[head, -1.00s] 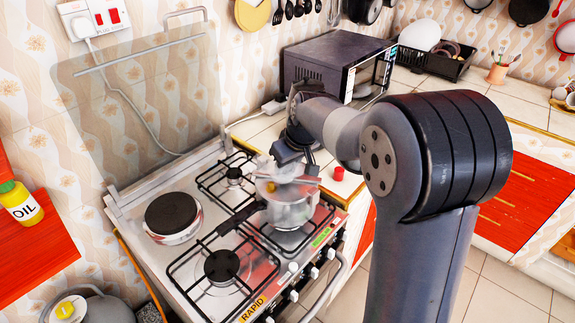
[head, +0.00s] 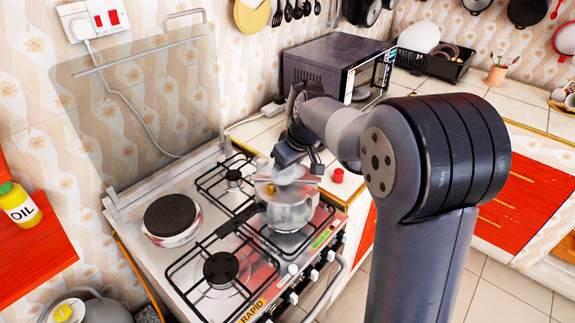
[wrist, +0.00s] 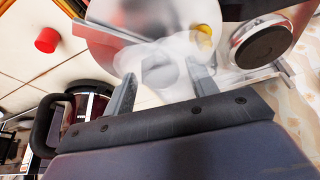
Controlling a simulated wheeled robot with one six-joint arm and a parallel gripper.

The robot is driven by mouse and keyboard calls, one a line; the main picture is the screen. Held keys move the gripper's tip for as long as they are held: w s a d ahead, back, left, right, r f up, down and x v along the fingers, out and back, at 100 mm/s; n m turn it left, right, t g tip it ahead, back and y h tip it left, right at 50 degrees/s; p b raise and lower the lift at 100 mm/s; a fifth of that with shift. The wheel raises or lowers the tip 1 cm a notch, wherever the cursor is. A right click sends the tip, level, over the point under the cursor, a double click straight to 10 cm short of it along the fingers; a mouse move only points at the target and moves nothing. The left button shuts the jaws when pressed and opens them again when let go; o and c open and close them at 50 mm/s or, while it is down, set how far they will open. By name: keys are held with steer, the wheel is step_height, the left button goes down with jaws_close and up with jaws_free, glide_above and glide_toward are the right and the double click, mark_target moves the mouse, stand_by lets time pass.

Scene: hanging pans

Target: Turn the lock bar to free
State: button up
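A silvery pot (head: 287,213) stands on the front right burner of the stove, its dark handle pointing left. A whitish haze over its top blurs the lid. The pot's shiny lid also shows in the wrist view (wrist: 112,48), with a yellow knob (wrist: 204,37). My gripper (head: 301,167) is just above the lid. In the wrist view its fingers (wrist: 162,92) are apart, with a pale, blurred round shape between them. I cannot tell whether they touch it.
The stove (head: 187,274) has a black hotplate (head: 172,213) at left and a raised glass cover behind. A red cap-like object (head: 338,175) sits on the tiled counter, with a microwave (head: 325,68) behind. A dark red pot with a black handle (wrist: 92,107) shows in the wrist view.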

steer(key=shift+o, duration=0.2)
steer(key=v, duration=1.1)
steer(key=shift+b, duration=0.35)
steer(key=shift+f, duration=0.15)
steer(key=x, duration=1.1)
steer(key=shift+p, duration=0.4)
